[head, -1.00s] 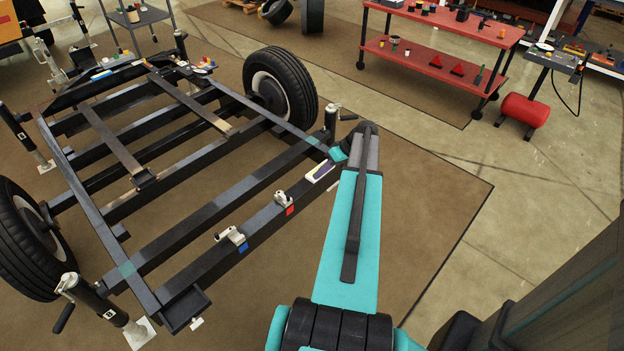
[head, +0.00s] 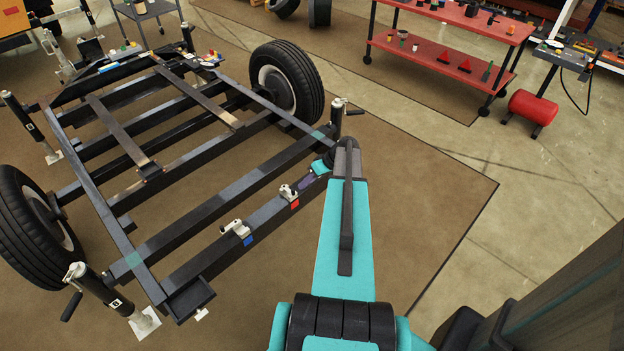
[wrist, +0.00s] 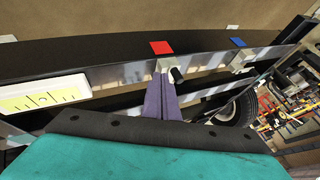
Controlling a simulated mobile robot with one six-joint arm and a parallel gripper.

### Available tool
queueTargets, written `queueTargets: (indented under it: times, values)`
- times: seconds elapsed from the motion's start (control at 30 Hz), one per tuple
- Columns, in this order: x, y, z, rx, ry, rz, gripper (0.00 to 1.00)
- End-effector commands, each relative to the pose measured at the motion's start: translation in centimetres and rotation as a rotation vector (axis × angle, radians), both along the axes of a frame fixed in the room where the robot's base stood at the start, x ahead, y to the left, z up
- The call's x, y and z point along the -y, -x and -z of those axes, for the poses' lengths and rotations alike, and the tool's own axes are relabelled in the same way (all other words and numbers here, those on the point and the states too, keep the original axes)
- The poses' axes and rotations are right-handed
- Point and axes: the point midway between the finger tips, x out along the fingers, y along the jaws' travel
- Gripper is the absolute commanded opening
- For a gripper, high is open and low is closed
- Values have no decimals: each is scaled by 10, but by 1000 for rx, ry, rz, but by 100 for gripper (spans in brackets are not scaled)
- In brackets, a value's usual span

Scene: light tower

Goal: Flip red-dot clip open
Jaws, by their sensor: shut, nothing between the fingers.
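The red-dot clip (head: 287,191) is a small pale metal latch on the front beam of the black frame, beside a red square mark (head: 295,203). In the wrist view the clip (wrist: 167,65) sits by the red mark (wrist: 161,47), with a dark-tipped lever (wrist: 177,75) sticking out. My gripper (head: 300,186) is at the clip's right side in the head view. In the wrist view its purple fingers (wrist: 165,88) are shut and empty, their tips right at the clip and covering part of it. I cannot tell whether they touch it.
A similar clip (head: 236,229) with a blue mark (head: 248,240) sits further left along the same beam. A white and yellow label plate (wrist: 45,95) is on the beam in the wrist view. A jack post (head: 336,120) stands at the frame's right corner. Open floor lies to the right.

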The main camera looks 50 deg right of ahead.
Motion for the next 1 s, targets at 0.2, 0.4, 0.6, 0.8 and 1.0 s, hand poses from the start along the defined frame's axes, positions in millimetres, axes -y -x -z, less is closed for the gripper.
queueTargets:
  times: [0.2,0.4,0.6,0.8,1.0]
  values:
    - [-14,-3,0,0,-1,0,0]
    - [-15,-4,0,0,0,1,0]
    - [-15,-3,0,0,0,1,0]
    - [-14,-1,0,0,0,14,0]
    - [-10,5,0,0,-1,52,0]
